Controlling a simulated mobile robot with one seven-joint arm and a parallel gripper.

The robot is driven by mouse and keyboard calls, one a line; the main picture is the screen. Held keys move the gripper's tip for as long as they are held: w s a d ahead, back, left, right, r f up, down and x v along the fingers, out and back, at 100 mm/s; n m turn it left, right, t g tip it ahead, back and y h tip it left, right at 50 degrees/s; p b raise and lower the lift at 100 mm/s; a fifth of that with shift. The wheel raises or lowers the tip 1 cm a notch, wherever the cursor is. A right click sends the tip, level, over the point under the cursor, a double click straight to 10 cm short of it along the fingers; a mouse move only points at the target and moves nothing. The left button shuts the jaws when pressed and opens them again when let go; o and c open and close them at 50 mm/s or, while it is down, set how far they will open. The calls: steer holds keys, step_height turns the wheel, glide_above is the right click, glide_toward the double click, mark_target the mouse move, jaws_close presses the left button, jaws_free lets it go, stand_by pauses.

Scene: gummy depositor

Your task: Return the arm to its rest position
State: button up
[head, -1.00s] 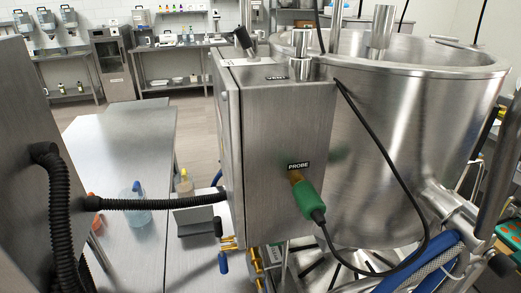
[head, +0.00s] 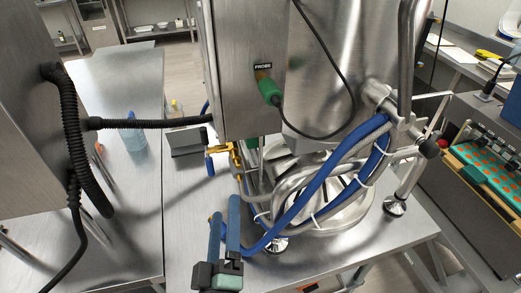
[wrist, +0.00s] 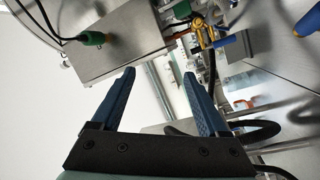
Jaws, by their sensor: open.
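My gripper (head: 225,222) shows at the bottom of the head view, its two blue fingers pointing up and apart with nothing between them. In the wrist view my gripper (wrist: 158,85) is open and empty. It is in front of the depositor, below the steel control box (head: 243,70) in the picture. The box also shows in the wrist view (wrist: 110,40). The rest of my arm is hidden below the frame.
A green probe plug (head: 270,92) with a black cable is in the box. Brass valves (head: 225,155) and a blue hose (head: 325,180) are close to my fingers. A black corrugated hose (head: 150,123) spans the left. A steel table (head: 125,80) holds a clear bottle (head: 133,137).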

steer(key=w+d+r+m+t+h, duration=0.15)
steer(key=r+m, duration=0.25)
steer(key=r, duration=0.5)
steer(key=w+d+r+m+t+h, duration=0.1)
steer(key=d+r+m+h, duration=0.15)
steer(key=r, duration=0.65)
steer(key=w+d+r+m+t+h, duration=0.1)
steer(key=d+r+m, duration=0.2)
steer(key=r+m, duration=0.35)
steer(key=s+r+t+y, duration=0.1)
steer(key=s+r, duration=0.3)
steer(key=r, duration=0.6)
steer(key=s+r+t+y, duration=0.2)
steer(key=s+r+t, duration=0.1)
steer(key=r, duration=0.6)
steer(key=shift+s+a+r+y, duration=0.15)
steer(key=shift+s+r+y, duration=0.2)
steer(key=shift+s, duration=0.25)
